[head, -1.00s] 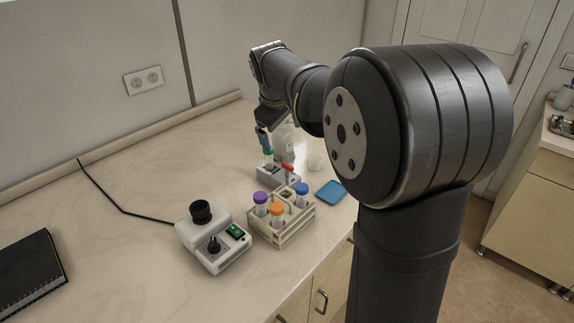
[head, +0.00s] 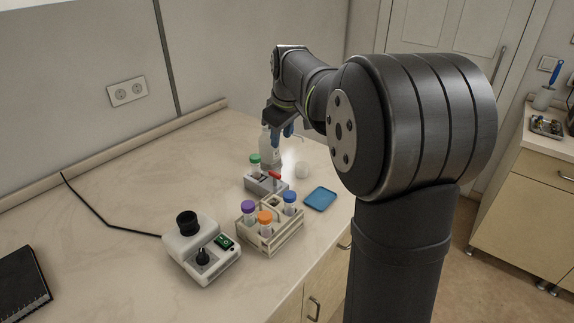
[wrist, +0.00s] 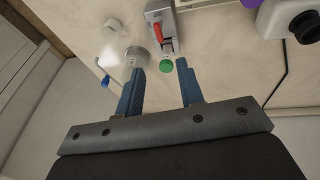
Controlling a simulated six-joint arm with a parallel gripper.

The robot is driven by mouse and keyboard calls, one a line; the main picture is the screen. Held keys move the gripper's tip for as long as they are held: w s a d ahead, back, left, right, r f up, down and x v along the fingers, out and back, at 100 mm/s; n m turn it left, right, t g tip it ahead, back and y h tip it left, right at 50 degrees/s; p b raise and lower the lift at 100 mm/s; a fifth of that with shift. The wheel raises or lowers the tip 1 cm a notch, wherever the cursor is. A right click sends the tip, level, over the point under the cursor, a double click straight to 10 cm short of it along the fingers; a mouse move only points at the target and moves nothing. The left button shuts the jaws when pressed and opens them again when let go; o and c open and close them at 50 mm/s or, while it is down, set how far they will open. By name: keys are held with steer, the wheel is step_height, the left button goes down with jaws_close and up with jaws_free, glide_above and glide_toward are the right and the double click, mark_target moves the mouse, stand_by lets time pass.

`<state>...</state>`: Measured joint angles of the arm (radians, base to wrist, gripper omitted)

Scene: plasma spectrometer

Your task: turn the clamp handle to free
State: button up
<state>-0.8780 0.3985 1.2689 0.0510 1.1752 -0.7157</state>
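The clamp is a small grey-white block (head: 262,186) on the bench, with a red handle (head: 274,175) on top. The handle also shows in the wrist view (wrist: 157,31), lying along the block. A green-capped tube (head: 254,164) stands upright in the clamp; its green cap (wrist: 166,66) shows in the wrist view. My gripper (head: 281,134) is above and behind the clamp, near the clear bottle. In the wrist view, its blue fingers (wrist: 160,67) are apart with nothing held between them. The green cap appears in the gap from this angle, and the red handle lies beyond the fingertips.
A clear bottle (head: 268,150) and a white cup (head: 302,170) stand close to the clamp. A rack (head: 284,238) of capped tubes, a blue tray (head: 320,198) and a white device (head: 198,262) are nearer. The bench on the left is mostly clear.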

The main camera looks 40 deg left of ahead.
steer(key=w+d+g+y, duration=0.1)
steer(key=w+d+g, duration=0.1)
steer(key=w, duration=0.1)
glide_toward(276, 173)
steer(key=x, duration=0.8)
jaws_close()
